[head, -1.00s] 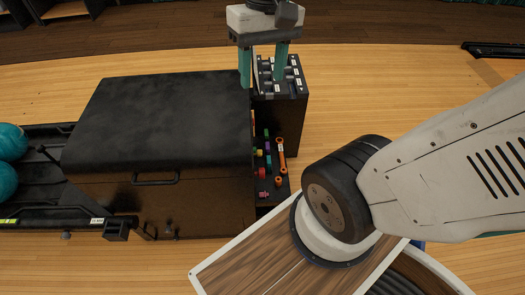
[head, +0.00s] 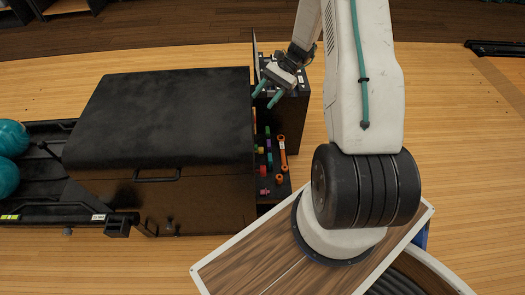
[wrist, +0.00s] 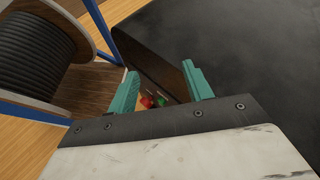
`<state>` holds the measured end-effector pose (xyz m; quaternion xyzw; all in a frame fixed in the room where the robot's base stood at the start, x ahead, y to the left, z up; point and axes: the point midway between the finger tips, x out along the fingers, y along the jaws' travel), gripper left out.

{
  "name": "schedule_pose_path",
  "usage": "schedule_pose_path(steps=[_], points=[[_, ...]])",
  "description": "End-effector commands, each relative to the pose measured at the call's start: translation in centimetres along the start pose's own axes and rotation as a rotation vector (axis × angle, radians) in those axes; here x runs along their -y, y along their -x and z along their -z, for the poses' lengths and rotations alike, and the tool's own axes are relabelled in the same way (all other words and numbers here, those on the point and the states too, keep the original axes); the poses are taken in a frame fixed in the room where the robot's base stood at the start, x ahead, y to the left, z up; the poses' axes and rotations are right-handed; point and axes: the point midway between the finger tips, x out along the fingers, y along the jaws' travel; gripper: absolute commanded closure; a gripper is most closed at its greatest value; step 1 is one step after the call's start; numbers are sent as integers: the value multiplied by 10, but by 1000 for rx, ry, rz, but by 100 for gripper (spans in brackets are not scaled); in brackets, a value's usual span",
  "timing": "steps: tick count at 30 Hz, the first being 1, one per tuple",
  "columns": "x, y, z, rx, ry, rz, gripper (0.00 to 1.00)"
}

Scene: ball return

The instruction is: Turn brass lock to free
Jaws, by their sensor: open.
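I cannot make out a brass lock in either view. A black control box (head: 294,118) stands at the back right corner of the black machine (head: 165,120). Its labelled top panel is now largely hidden by my arm. My gripper (head: 264,99) has teal fingers, spread apart and empty, pointing down-left between the machine's hood and the box. In the wrist view my gripper (wrist: 160,88) is open over a dark gap, with small red and green pieces (wrist: 148,101) beyond the fingers.
A tool shelf beside the machine holds an orange wrench (head: 282,152) and several coloured pieces. The hood has a front handle (head: 157,177). Teal balls (head: 10,139) lie on the rack at left. A dark ribbed reel (wrist: 38,50) shows in the wrist view.

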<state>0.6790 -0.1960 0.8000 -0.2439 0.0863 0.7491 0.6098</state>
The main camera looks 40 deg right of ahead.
Motion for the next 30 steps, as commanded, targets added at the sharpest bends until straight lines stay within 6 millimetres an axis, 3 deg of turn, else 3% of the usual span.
schedule_pose_path(steps=[1,5,12,18,24,30], points=[[-6,-5,26,35,-43,41,49],[-15,-14,80,112,-136,157,49],[-42,-45,195,277,-323,429,49],[-74,-79,268,390,-442,627,49],[-94,-100,301,448,-501,732,49],[-88,-112,304,460,-511,751,49]])
